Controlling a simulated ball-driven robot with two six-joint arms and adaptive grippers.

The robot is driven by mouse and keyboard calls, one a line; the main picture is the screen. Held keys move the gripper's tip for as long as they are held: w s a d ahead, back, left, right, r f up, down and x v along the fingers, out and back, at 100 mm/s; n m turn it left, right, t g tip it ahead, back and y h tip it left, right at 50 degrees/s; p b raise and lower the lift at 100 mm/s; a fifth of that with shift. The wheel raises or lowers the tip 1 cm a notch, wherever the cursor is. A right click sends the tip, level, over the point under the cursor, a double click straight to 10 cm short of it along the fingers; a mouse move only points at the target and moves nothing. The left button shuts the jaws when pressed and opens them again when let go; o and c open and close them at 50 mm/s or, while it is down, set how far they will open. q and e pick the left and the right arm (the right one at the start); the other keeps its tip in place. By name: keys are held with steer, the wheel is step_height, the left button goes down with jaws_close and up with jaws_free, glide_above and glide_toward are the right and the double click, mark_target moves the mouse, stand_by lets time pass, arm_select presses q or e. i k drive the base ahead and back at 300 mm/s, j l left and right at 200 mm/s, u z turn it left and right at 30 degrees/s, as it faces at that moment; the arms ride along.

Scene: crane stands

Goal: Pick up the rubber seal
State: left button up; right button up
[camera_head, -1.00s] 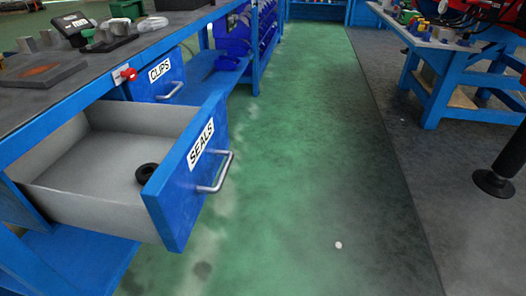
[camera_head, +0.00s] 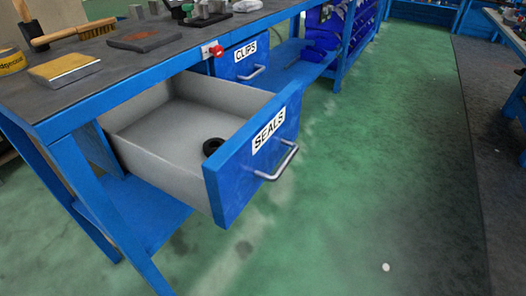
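A black ring-shaped rubber seal (camera_head: 212,147) lies in the open drawer labelled SEALS, close behind its blue front panel (camera_head: 228,189). The drawer's grey inside (camera_head: 165,133) is otherwise bare as far as it shows. The panel hides part of the drawer floor near the seal. Neither of my grippers is in the head view.
The drawer juts out from a blue workbench (camera_head: 65,102) with tools on its dark top. A small white round thing (camera_head: 386,267) lies on the green floor. The floor right of the drawer is otherwise clear.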

mark_target(211, 143)
steer(key=k+l+u, duration=0.1)
steer(key=u, duration=0.3)
steer(key=k+u, duration=0.2)
steer(key=u, duration=0.25)
steer(key=k+u, duration=0.15)
steer(key=u, duration=0.25)
